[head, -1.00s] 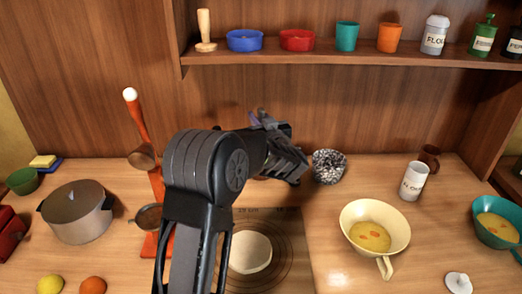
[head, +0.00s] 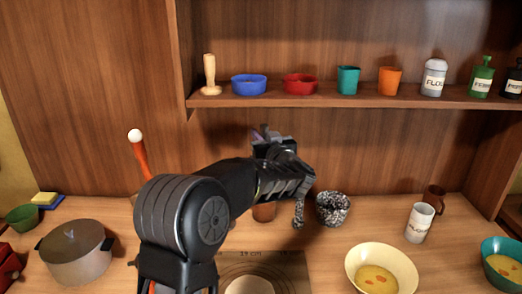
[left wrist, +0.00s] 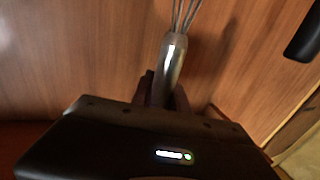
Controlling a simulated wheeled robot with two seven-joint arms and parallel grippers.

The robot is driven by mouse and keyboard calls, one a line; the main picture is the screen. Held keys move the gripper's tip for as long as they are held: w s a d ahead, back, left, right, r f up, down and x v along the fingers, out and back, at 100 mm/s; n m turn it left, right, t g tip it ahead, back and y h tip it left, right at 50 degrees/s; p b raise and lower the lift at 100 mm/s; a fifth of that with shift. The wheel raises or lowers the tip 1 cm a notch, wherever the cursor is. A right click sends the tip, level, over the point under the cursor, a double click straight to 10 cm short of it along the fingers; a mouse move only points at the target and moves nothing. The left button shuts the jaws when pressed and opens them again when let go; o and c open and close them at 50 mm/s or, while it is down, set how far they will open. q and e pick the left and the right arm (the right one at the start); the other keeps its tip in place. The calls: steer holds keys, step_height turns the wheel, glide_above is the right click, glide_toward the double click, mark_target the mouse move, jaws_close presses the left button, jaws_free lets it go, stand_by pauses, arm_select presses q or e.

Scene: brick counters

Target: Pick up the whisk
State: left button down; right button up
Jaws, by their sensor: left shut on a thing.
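The whisk (left wrist: 172,62) shows in the left wrist view as a smooth grey metal handle with thin wires running off the top edge. My left gripper (left wrist: 165,92) is shut on the handle, which stands up between the fingers. In the head view my left gripper (head: 277,145) is above the counter in front of the wooden back wall. My arm hides most of the whisk there. My right gripper is not in view.
A speckled pot (head: 333,210) stands just right of my gripper, and a speckled rod-like thing (head: 299,210) shows below it. The shelf (head: 420,102) holds cups, bowls and jars. A cream bowl (head: 350,266) and a lidded pot (head: 75,255) stand on the counter.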

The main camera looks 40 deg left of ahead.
mark_target(263, 124)
arm_select(q)
step_height(263, 124, up, 4)
steer(key=shift+f, duration=0.15)
steer(key=s+d+b, duration=0.3)
steer(key=s+d, duration=0.9)
steer(key=s, duration=0.3)
steer(key=shift+s+f+b, duration=0.25)
steer(key=shift+s+b, duration=0.05)
steer(key=shift+b, duration=0.1)
